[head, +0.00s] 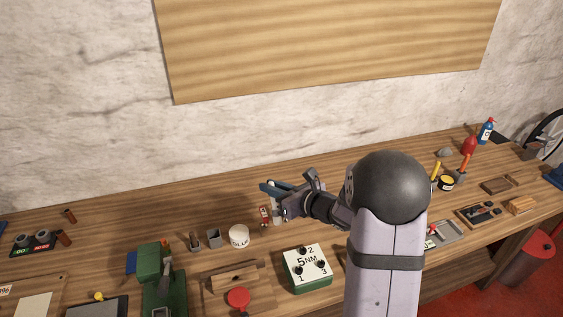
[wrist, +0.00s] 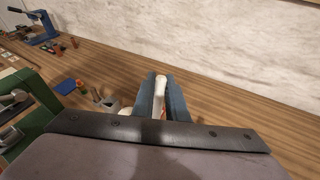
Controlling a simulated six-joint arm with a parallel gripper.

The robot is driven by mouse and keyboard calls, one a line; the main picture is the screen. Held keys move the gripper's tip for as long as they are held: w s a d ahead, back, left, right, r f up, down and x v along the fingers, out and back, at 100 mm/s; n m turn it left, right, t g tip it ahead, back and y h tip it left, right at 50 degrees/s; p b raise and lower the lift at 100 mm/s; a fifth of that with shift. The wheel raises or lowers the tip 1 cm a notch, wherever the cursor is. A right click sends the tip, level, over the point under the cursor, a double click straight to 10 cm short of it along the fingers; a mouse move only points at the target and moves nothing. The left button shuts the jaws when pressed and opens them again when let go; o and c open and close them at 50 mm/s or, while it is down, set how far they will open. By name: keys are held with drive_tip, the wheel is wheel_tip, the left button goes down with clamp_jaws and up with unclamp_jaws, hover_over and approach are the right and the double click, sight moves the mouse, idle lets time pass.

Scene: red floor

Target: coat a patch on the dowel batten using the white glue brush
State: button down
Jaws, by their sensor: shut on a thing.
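My gripper (head: 272,187) is above the back-middle of the bench, its blue fingers shut on the white glue brush. In the wrist view the white brush (wrist: 161,82) shows between the blue fingers (wrist: 160,98); its lower part is hidden. A white tub marked GLUE (head: 239,238) stands on the bench to the left of and below my gripper in the head view. A wooden piece (head: 233,275), probably the dowel batten, lies at the front beside a red round knob (head: 238,298). My gripper is apart from it.
A grey square cup (head: 213,238) stands left of the glue tub. A green-and-white 5NM box (head: 306,268) and a green machine (head: 155,275) stand at the front. The back strip of bench is mostly clear.

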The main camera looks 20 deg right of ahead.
drive_tip(key=s+a+r+n+g+y, duration=0.2)
drive_tip(key=s+a+n+g+y, duration=0.1)
drive_tip(key=a, duration=0.3)
drive_tip(key=s+a+r+n+g+y, duration=0.3)
drive_tip(key=s+a, duration=0.3)
drive_tip(key=a, duration=0.1)
drive_tip(key=shift+s+g+y, duration=0.2)
drive_tip(key=shift+g+y, duration=0.2)
drive_tip(key=shift+f, duration=0.1)
drive_tip(key=shift+f+b, duration=1)
drive_tip(key=shift+f, duration=1.4)
drive_tip(key=b, duration=0.3)
drive_tip(key=shift+n, duration=0.3)
drive_tip(key=shift+r+b, duration=0.25)
drive_tip(key=shift+b, duration=0.25)
